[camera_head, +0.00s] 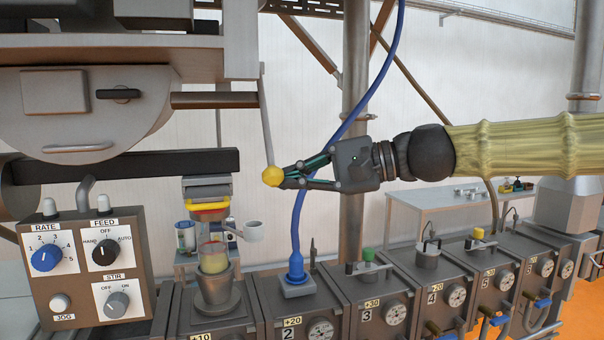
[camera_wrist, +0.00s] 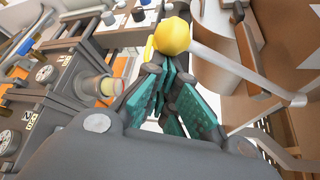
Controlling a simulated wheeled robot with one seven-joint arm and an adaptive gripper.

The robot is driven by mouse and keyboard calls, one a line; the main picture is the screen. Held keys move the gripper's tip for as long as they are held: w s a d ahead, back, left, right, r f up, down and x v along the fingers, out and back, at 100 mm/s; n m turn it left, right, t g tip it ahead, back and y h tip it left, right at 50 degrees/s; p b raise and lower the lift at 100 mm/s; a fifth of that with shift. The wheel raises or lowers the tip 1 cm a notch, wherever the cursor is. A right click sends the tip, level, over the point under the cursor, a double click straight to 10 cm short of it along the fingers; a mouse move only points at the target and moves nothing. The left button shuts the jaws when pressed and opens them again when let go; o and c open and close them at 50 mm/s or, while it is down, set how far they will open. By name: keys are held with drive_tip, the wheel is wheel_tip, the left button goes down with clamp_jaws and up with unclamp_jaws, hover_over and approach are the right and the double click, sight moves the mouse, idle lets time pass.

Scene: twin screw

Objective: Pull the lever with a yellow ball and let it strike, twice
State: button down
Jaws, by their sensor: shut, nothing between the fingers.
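The lever (camera_head: 267,118) is a thin grey rod that hangs from the machine at the upper left. Its yellow ball (camera_head: 272,176) is at the lower end. My gripper (camera_head: 285,176) comes in from the right, with its fingertips at the ball's right side in the head view. In the wrist view the yellow ball (camera_wrist: 172,36) shows just beyond the tips of my gripper (camera_wrist: 172,70), with the lever rod (camera_wrist: 245,72) running off to the right. The teal-padded fingers are closed together with nothing between them. I cannot tell whether the tips touch the ball.
A control box (camera_head: 85,255) with knobs stands at the lower left. A cup with yellowish contents (camera_head: 213,258) stands below the machine's dark bar (camera_head: 130,168). A blue hose (camera_head: 298,215) and a grey post (camera_head: 353,80) are behind my gripper. Numbered stations (camera_head: 375,300) line the front.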

drive_tip(key=shift+s+d+r, duration=0.1)
drive_tip(key=shift+r, duration=0.1)
idle(0.3)
drive_tip(key=w+v, duration=0.1)
drive_tip(key=v, duration=1)
drive_tip(key=shift+s+d, duration=0.4)
drive_tip(key=shift+d, duration=0.05)
drive_tip(key=shift+f, duration=0.1)
